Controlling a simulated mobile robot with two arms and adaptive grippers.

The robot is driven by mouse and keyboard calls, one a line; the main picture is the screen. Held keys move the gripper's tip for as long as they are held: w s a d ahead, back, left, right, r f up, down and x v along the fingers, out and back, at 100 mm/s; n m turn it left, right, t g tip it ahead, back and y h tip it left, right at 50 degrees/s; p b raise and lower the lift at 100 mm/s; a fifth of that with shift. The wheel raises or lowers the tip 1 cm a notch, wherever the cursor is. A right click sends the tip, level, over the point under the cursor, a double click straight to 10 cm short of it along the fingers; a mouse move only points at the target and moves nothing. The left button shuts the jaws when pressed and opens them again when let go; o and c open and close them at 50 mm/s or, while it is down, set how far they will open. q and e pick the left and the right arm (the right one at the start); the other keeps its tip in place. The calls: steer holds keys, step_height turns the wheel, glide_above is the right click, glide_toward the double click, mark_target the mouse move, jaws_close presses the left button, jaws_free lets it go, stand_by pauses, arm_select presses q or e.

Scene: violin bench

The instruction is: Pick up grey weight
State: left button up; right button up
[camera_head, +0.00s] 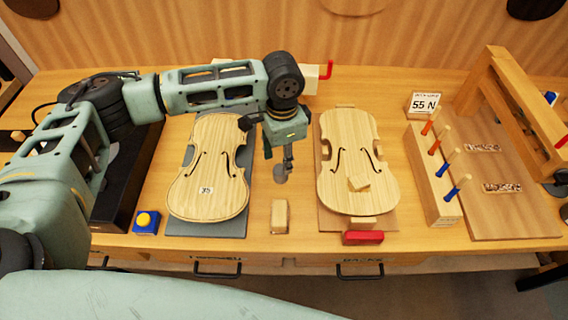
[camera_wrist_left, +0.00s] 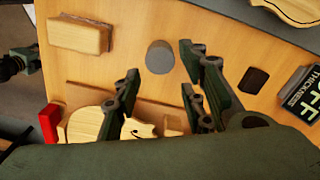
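The grey weight (camera_head: 281,178) is a small grey cylinder standing on the bench between the two violin plates. In the head view my left gripper (camera_head: 285,160) hangs just above it, pointing down and partly covering it. In the left wrist view the weight (camera_wrist_left: 160,57) stands clear of the fingers, above the gap between them. The fingers of my left gripper (camera_wrist_left: 158,108) are spread with nothing between them.
Violin plates lie left (camera_head: 207,180) and right (camera_head: 345,185) of the weight. A wooden block (camera_head: 280,216) lies nearer the front edge. A red block (camera_head: 362,238) and a peg rack (camera_head: 433,180) are to the right. A thickness sign (camera_wrist_left: 300,95) shows in the wrist view.

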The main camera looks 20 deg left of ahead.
mark_target(282, 174)
arm_select(q)
steer(key=f, duration=0.1)
steer(key=s+f+p, duration=0.1)
steer(key=f, duration=0.2)
steer(key=shift+s+p, duration=0.25)
steer(key=shift+p, duration=0.1)
steer(key=shift+w+d+f, duration=0.1)
steer(key=shift+w+f, duration=0.1)
steer(key=shift+f, duration=1.1)
jaws_close()
arm_select(e)
steer(key=s+r, duration=0.2)
steer(key=shift+s+d, duration=0.1)
steer(key=shift+s, duration=0.2)
arm_select(q)
steer(key=shift+r, duration=0.1)
